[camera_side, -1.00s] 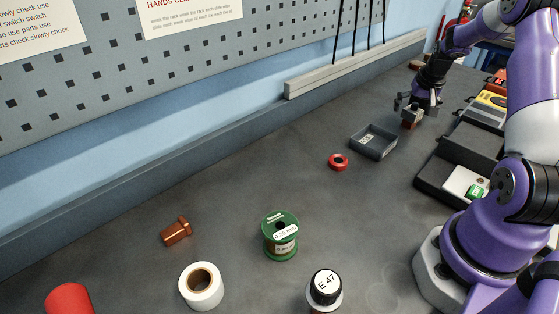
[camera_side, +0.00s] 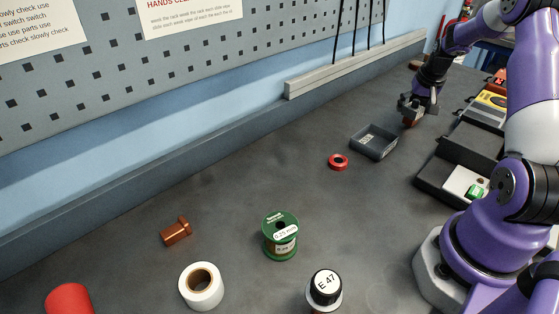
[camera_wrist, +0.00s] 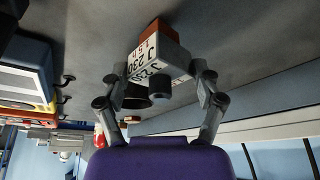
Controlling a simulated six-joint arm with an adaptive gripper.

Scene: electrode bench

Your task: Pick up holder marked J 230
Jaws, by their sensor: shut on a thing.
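The holder marked J 230 is a small block with white labels, grey parts and a reddish-brown end. It shows in the wrist view (camera_wrist: 150,58) between my fingers, its lettering appearing upside down. In the side view only its small brown lower part (camera_side: 409,122) shows under my gripper (camera_side: 416,106), at the far right of the bench. My gripper (camera_wrist: 162,78) is shut on the holder, a finger on each side in the wrist view. Whether the holder touches the bench is hard to tell.
A black case (camera_side: 462,155) lies to the right. A green spool (camera_side: 280,236), white roll (camera_side: 201,286) and E 47 bottle (camera_side: 325,289) stand in front.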

